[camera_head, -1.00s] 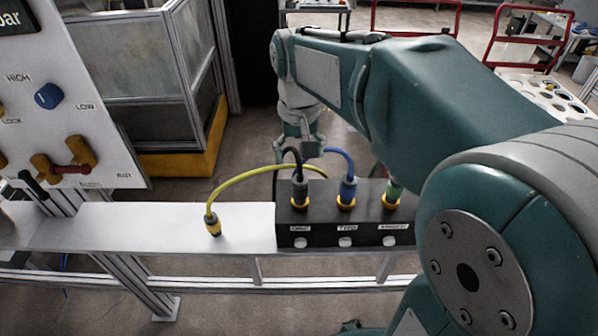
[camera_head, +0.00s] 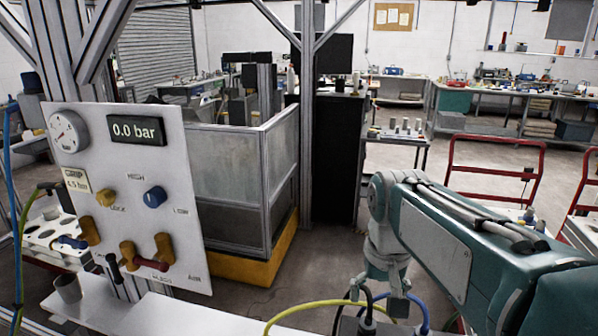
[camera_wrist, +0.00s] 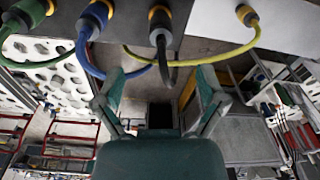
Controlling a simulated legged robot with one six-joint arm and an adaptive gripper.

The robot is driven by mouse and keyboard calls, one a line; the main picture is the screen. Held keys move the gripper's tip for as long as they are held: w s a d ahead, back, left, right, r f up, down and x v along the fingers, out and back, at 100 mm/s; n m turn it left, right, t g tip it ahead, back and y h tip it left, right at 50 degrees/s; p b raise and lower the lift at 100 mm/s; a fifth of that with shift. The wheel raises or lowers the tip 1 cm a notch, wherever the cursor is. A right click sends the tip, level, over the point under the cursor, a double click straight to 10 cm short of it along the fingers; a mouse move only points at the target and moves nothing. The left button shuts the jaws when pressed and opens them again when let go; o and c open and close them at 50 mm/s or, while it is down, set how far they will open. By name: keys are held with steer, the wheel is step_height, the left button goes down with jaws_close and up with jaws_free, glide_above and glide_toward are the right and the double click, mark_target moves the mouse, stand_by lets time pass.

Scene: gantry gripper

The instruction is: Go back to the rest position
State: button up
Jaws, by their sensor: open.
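My gripper (camera_head: 388,298) hangs from my teal arm at the lower right of the head view, behind the cable plugs. In the wrist view its two fingers (camera_wrist: 162,95) stand wide apart with nothing held between them. The black plug (camera_wrist: 160,22) and its cable are just beyond the fingers in that view. The blue plug (camera_wrist: 95,15) and the yellow cable (camera_wrist: 195,60) are near them too. In the head view the black plug (camera_head: 367,312) and blue cable (camera_head: 419,310) show at the bottom edge. The connector box is mostly cut off.
A white control panel (camera_head: 185,240) reading 0.0 bar stands at left with a gauge (camera_head: 68,131) and knobs. A white shelf (camera_head: 170,312) runs along the bottom. A grey enclosure (camera_head: 225,185) with a yellow base and red carts (camera_head: 497,172) stand behind, with open floor between.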

steer(key=s+f+t, duration=0.2)
steer(key=s, duration=0.4)
steer(key=s+f+n+t, duration=0.1)
steer(key=s+t, duration=0.1)
steer(key=s, duration=0.4)
steer(key=shift+f+t, duration=0.35)
steer(key=shift+t, duration=0.05)
stand_by(0.8)
